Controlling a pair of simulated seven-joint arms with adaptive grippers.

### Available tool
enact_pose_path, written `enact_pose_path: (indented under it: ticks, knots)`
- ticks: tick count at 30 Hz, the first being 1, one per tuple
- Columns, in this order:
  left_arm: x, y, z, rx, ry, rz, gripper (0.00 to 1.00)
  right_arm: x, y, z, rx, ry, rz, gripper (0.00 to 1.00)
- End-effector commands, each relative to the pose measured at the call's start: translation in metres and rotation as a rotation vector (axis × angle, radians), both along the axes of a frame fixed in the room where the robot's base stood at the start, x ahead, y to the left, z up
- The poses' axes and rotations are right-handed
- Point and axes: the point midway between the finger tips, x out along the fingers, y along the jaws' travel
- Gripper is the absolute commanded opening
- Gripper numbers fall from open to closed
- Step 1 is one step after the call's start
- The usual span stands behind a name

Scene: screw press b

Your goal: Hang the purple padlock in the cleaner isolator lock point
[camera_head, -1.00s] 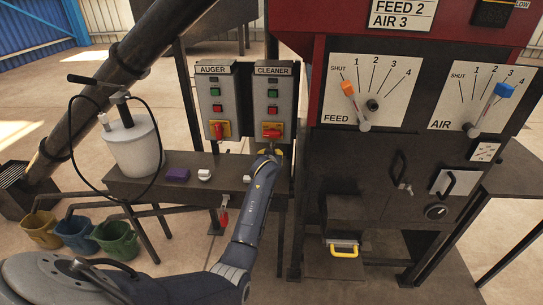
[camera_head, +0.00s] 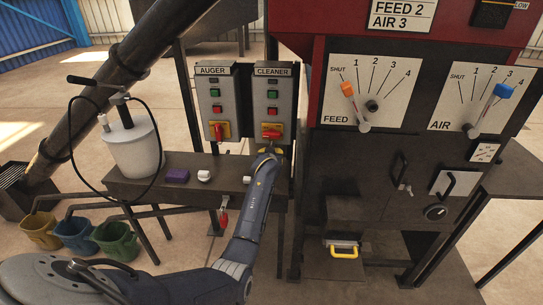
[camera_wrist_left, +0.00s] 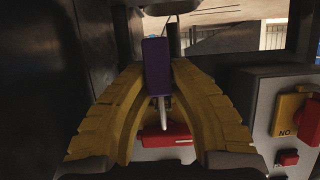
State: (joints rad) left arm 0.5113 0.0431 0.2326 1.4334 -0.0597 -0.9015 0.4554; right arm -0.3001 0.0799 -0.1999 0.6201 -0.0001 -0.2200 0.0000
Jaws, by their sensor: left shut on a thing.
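The purple padlock (camera_wrist_left: 155,65) is between the yellow fingers of my left gripper (camera_wrist_left: 158,75) in the left wrist view. Its pale shackle (camera_wrist_left: 162,110) points down the picture towards a red isolator handle (camera_wrist_left: 165,138). I cannot tell whether the shackle touches the lock point or has entered it. In the head view my left gripper (camera_head: 270,151) is just below the red handle of the cleaner isolator (camera_head: 271,131), and the padlock is hidden there. The lock point itself is not clear in either view. My right gripper is not in view.
The auger isolator (camera_head: 219,131) is close on the left. A purple block (camera_head: 177,175) and white pieces (camera_head: 204,175) lie on the dark bench (camera_head: 145,190). A white pot (camera_head: 133,148) stands further left. The dark machine front (camera_head: 345,165) is close on the right.

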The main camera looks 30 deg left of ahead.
Motion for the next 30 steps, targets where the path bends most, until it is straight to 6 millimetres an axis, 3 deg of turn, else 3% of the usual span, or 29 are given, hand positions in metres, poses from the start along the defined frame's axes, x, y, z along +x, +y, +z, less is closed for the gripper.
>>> enact_pose_path:
  ticks: [30]
  knots:
    - [0.0,0.001,-0.014,0.0,0.0,0.0,0.0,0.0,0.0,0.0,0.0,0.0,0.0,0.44]
